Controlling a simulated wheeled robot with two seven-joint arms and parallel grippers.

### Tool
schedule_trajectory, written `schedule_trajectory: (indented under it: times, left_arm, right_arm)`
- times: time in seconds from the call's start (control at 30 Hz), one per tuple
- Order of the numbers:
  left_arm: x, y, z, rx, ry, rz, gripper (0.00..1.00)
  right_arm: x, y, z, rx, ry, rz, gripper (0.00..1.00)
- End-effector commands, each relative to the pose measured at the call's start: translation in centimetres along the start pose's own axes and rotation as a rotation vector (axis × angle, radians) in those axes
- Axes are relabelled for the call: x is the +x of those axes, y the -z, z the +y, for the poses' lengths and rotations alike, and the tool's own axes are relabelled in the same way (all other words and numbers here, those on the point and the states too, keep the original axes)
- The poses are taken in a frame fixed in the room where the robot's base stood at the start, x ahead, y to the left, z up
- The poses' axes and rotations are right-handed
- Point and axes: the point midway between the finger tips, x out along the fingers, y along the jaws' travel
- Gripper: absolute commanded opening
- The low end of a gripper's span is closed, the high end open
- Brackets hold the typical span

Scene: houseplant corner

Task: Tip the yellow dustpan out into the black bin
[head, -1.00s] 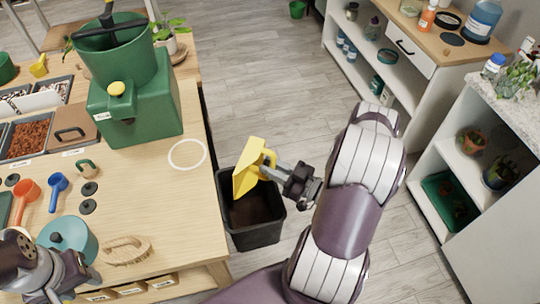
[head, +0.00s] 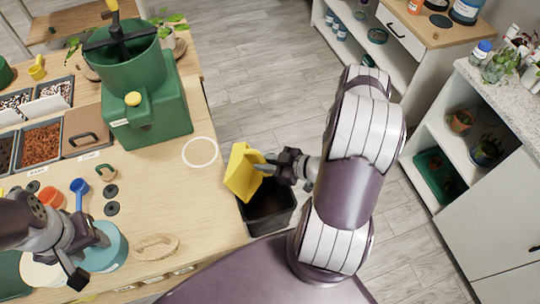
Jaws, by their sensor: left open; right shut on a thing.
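The yellow dustpan (head: 243,172) is tilted steeply over the left part of the black bin (head: 268,212). My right gripper (head: 272,166) is shut on the dustpan, at its right side. The bin stands on the floor beside the table's right edge, and its dark inside shows below the pan. I cannot tell whether anything is left in the pan. My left gripper (head: 92,262) is open and empty at the lower left, over the table near a teal round pot.
A wooden table (head: 160,205) fills the left side. White shelves (head: 440,170) stand at the right. The floor between is clear.

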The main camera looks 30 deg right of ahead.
Motion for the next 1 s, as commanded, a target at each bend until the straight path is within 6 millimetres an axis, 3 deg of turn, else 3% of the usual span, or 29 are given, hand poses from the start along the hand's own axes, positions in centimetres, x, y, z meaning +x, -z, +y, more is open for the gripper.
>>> schedule_trajectory:
  times: [0.03, 0.1, 0.33, 0.47, 0.6, 0.7, 1.0]
  left_arm:
    - [-1.7, 0.2, 0.0, 0.000, 0.000, 0.000, 0.48]
    - [-2.9, 0.3, 0.0, 0.000, 0.000, 0.000, 0.48]
    - [-6.6, 0.8, 0.0, 0.000, 0.000, 0.000, 0.48]
    - [-7.9, 0.9, 0.0, 0.000, 0.000, 0.000, 0.48]
    - [-6.7, 0.8, 0.0, 0.000, 0.000, 0.000, 0.48]
    - [-4.2, 0.5, 0.0, 0.000, 0.000, -0.001, 0.48]
    - [0.6, -0.1, 0.0, 0.000, 0.000, 0.000, 0.48]
  right_arm:
    - [-0.2, 1.3, 0.0, -0.009, 0.004, -0.037, 0.00]
    - [0.3, 1.7, -0.1, -0.024, 0.005, -0.105, 0.00]
    - [1.8, 3.3, -0.5, -0.079, 0.007, -0.362, 0.00]
    - [3.9, 3.8, -0.9, -0.137, 0.009, -0.604, 0.00]
    - [5.8, 4.1, -1.2, -0.188, 0.003, -0.862, 0.00]
    - [6.3, 4.0, -1.3, -0.200, 0.001, -0.947, 0.00]
    - [6.5, 4.3, -1.1, -0.211, -0.002, -1.020, 0.00]
